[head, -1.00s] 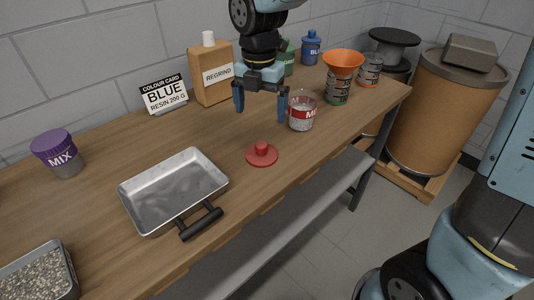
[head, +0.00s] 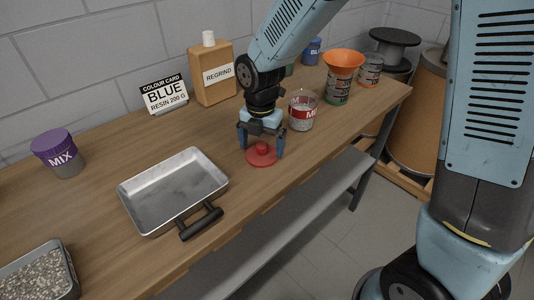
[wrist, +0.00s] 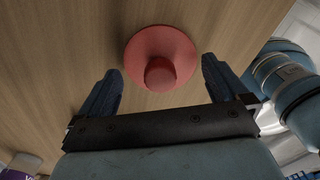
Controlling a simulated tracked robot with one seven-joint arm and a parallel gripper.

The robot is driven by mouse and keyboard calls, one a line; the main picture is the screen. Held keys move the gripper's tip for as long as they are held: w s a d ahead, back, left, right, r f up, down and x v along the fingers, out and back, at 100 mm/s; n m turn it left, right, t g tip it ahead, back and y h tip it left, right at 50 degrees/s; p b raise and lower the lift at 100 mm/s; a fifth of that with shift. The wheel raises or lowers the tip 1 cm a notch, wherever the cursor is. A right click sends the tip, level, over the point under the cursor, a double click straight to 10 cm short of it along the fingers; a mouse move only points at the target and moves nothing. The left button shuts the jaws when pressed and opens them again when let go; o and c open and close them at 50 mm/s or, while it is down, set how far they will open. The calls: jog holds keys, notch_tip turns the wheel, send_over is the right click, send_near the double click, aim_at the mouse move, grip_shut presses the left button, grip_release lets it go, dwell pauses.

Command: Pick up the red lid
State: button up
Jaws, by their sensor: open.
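The red lid (head: 260,157) lies flat on the wooden bench near its front edge, with its round knob facing up. My gripper (head: 262,152) is open and empty, pointing down just over the lid, with a blue finger on either side of the knob in the head view. In the wrist view my gripper (wrist: 160,82) shows clear space between each finger and the knob.
A metal tray (head: 124,196) with a black handle lies to the left. The regrind bottle (head: 212,88) and colour card (head: 163,94) stand behind. Bench between tray and lid is clear.

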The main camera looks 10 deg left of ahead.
jog(key=shift+f, duration=0.5)
jog(key=shift+c, duration=0.5)
jog(key=c, duration=0.6)
jog(key=shift+o, duration=0.2)
jog(key=shift+r, duration=0.1)
